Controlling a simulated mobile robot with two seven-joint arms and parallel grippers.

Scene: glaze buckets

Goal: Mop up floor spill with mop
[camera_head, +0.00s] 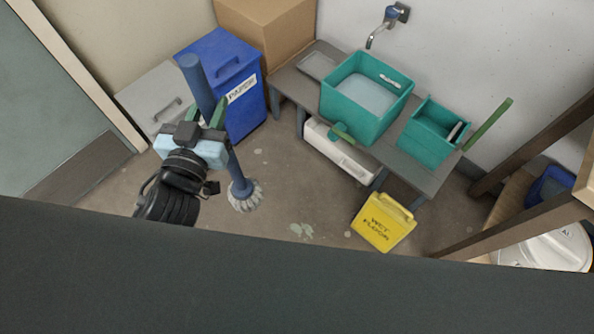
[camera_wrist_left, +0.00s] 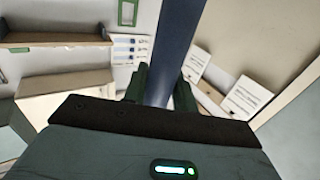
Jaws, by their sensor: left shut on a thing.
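The mop (camera_head: 240,176) has a blue handle and a pale grey strand head (camera_head: 246,197). My left gripper (camera_head: 207,118) is shut on the upper part of the handle and holds the mop slightly tilted, with the head low down by the floor; I cannot tell whether it touches. The left wrist view shows the blue handle (camera_wrist_left: 172,55) between the dark green fingers of the gripper (camera_wrist_left: 160,88). A pale greenish spill (camera_head: 301,231) lies on the brown floor, to the right of and nearer than the mop head. My right gripper is out of view.
A yellow wet floor sign (camera_head: 383,221) stands right of the spill. A grey bench (camera_head: 418,174) with teal tubs (camera_head: 338,107) is behind it. A blue bin (camera_head: 247,110) stands behind the mop. A dark surface (camera_head: 300,285) hides the near floor.

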